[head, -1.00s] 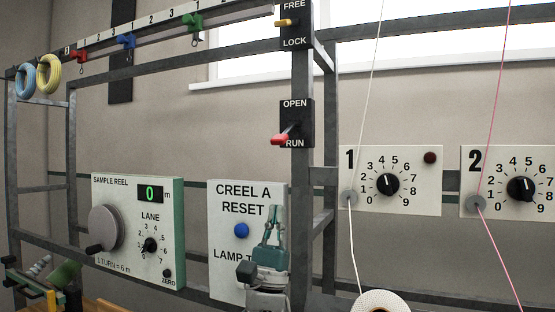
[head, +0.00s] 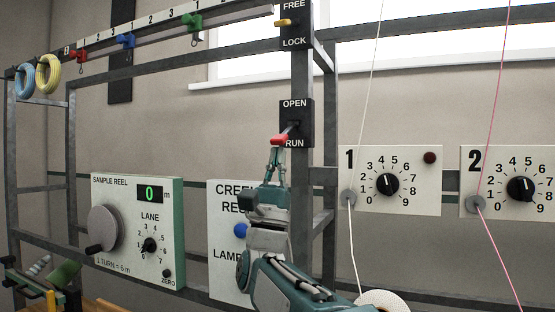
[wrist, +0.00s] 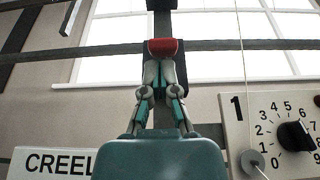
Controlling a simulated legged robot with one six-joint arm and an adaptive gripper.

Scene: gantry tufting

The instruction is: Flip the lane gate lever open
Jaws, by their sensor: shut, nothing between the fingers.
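The lane gate lever has a red tip (head: 279,139) and sits on a black plate (head: 305,108) marked OPEN above and RUN below. The lever points down toward RUN. My gripper (head: 276,152) is shut and empty, with its fingertips right under the red tip. In the wrist view the red tip (wrist: 163,46) shows just above my closed fingertips (wrist: 160,62). I cannot tell whether they touch it.
A FREE/LOCK plate with a yellow lever (head: 284,22) is above on the same grey post. The CREEL A RESET panel (head: 222,272) is partly behind my arm. Dial panel 1 (head: 420,180) and a white thread (head: 366,110) are to the right.

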